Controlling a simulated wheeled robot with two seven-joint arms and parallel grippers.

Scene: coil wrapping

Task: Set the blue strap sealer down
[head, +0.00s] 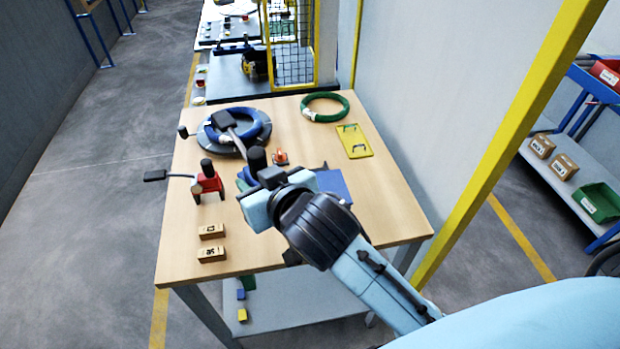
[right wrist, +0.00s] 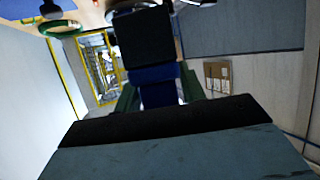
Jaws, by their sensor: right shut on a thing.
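The blue strap sealer (head: 243,179) has a blue body, a black knob and a lever with a black grip. My right gripper (head: 262,188) is shut on it over the wooden table (head: 185,262). My own gripper and wrist hide much of its body, and I cannot tell whether its base touches the table. In the right wrist view the sealer's blue body (right wrist: 152,88) shows between the dark fingers, with a black block in front of it. The blue mat (head: 334,187) lies to the right, partly behind my wrist. My left gripper is not in view.
A red sealer (head: 207,183) stands on the left, with two small boxes (head: 211,242) in front. A blue coil (head: 258,126) lies on a dark round stand behind. A green coil (head: 325,107), yellow plate (head: 354,141) and small orange item (head: 280,157) are further back.

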